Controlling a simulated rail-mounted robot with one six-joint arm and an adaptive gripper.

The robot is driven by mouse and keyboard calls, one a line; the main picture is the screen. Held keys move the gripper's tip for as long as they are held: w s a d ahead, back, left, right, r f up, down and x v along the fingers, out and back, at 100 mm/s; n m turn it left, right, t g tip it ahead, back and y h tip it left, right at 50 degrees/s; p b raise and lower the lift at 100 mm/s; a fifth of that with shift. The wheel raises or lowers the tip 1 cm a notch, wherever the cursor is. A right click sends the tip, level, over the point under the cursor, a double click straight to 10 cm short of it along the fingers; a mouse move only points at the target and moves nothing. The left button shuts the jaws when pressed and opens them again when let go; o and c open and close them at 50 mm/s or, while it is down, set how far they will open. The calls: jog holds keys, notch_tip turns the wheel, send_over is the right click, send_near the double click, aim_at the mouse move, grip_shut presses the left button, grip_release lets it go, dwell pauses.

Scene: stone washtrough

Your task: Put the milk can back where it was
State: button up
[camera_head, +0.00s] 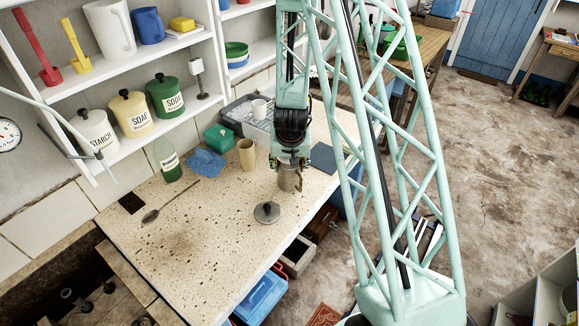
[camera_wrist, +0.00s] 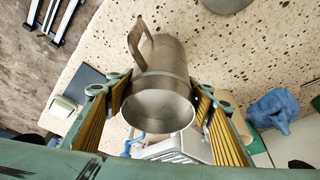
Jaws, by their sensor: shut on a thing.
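The milk can is a grey metal can with a side handle. It shows in the head view (camera_head: 288,181) below my wrist and large in the wrist view (camera_wrist: 165,57). My gripper (camera_head: 291,164) is shut on it, with yellow-padded fingers on both sides of the can in the wrist view (camera_wrist: 160,98). The can is near the right edge of the speckled stone top (camera_head: 205,235). I cannot tell whether its base touches the stone. A round grey lid with a dark knob (camera_head: 267,213) lies on the stone, apart from the can; part shows in the wrist view (camera_wrist: 227,3).
A green bottle (camera_head: 168,162) and a long spoon (camera_head: 168,203) are left. A dark flat slab (camera_head: 325,158) lies right. The front stone is mostly clear.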

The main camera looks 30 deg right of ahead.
jog(key=shift+f, duration=0.1)
jog(key=o, duration=1.5)
jog(key=shift+p+v, duration=1.65)
jog(key=shift+v, duration=4.5)
jog(key=shift+a, duration=0.1)
